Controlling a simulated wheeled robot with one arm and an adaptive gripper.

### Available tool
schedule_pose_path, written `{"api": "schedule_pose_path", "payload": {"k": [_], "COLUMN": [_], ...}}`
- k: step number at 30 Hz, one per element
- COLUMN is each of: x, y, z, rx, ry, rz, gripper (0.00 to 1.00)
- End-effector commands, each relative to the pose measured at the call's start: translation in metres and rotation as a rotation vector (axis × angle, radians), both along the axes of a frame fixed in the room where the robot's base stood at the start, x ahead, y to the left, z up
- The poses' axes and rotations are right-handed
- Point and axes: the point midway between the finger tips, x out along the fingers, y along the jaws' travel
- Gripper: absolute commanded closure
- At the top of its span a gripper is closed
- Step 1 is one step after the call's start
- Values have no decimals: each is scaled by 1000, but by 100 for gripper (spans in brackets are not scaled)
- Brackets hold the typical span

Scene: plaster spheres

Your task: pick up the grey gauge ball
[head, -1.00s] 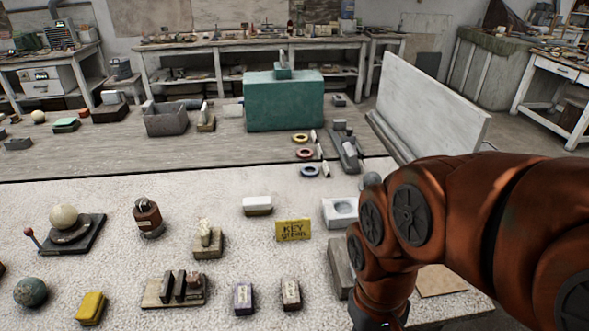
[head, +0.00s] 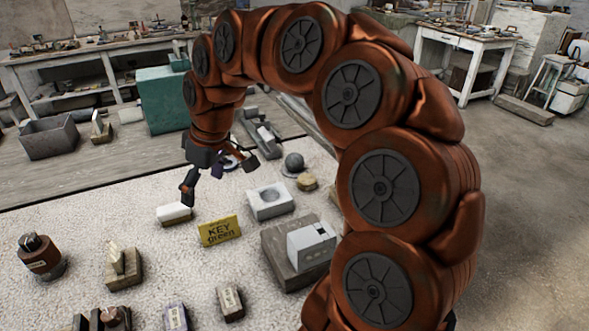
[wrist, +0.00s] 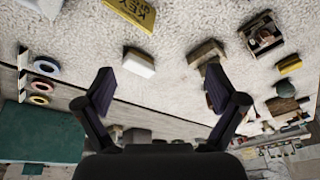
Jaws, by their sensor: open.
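The grey gauge ball appears to be the dark grey sphere (head: 294,162) on a small round base, right of my gripper in the head view. I cannot make it out in the wrist view. My gripper (head: 204,182) hangs over the pale bench, open and empty, between the white-topped block (head: 174,212) and the ball. In the wrist view its two fingers (wrist: 159,82) stand wide apart with nothing between them.
A white block with a round hollow (head: 269,201) and a small tan piece (head: 306,183) sit near the ball. A grey block with a white box (head: 312,244) is near my arm.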

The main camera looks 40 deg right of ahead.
Motion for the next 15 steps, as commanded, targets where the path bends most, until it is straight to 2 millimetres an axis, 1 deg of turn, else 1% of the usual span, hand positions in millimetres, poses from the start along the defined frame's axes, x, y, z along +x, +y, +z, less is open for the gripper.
{"api": "schedule_pose_path", "payload": {"k": [1,2,3,5,7,8,9,11,12,14,15], "x": [21,32,45,63,80,87,93,100,102,103,101], "y": [-20,-32,-50,-79,-115,-133,-156,-193,-216,-251,-272], "z": [-8,-9,-12,-16,-25,-29,-36,-47,-55,-67,-75], "rx": [7,7,5,-1,-11,-20,-30,-51,-65,-90,-107], "ry": [-29,-50,-71,-106,-137,-152,-167,-185,-195,-204,-207], "rz": [-1,-2,-2,-10,-23,-30,-41,-64,-78,-102,-115], "gripper": [6,6,6,6,6,6,6,6,6,6,6]}}
